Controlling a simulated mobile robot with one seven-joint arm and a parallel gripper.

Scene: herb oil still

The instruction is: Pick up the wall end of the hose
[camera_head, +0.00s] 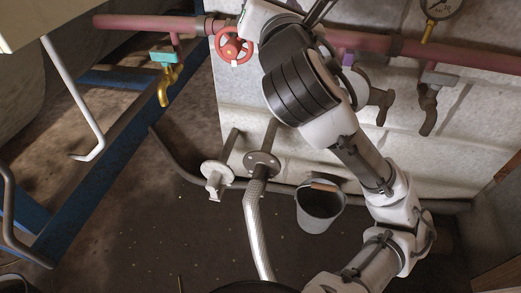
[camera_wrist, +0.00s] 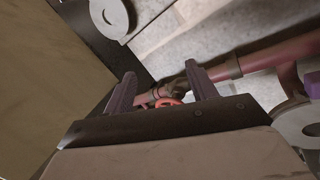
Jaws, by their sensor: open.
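The pale, ribbed-looking hose (camera_head: 254,222) hangs below a round flange (camera_head: 262,162) on a stub pipe from the wall in the head view. Its upper end meets or sits just under that flange; I cannot tell how it is joined. Its lower end goes out of sight at the bottom, behind a dark shape. My gripper (camera_wrist: 163,80) is open in the wrist view, with nothing between its fingers. Behind the fingers are the pink pipe and part of the red handwheel. My gripper is high by the wall pipe, well above the hose. The hose does not show in the wrist view.
A second flanged stub (camera_head: 214,170) stands left of the hose. A grey bucket (camera_head: 320,212) stands to the right. The pink pipe (camera_head: 145,22) carries a red handwheel (camera_head: 234,50) and a brass tap (camera_head: 165,88). A blue frame (camera_head: 90,165) fills the left.

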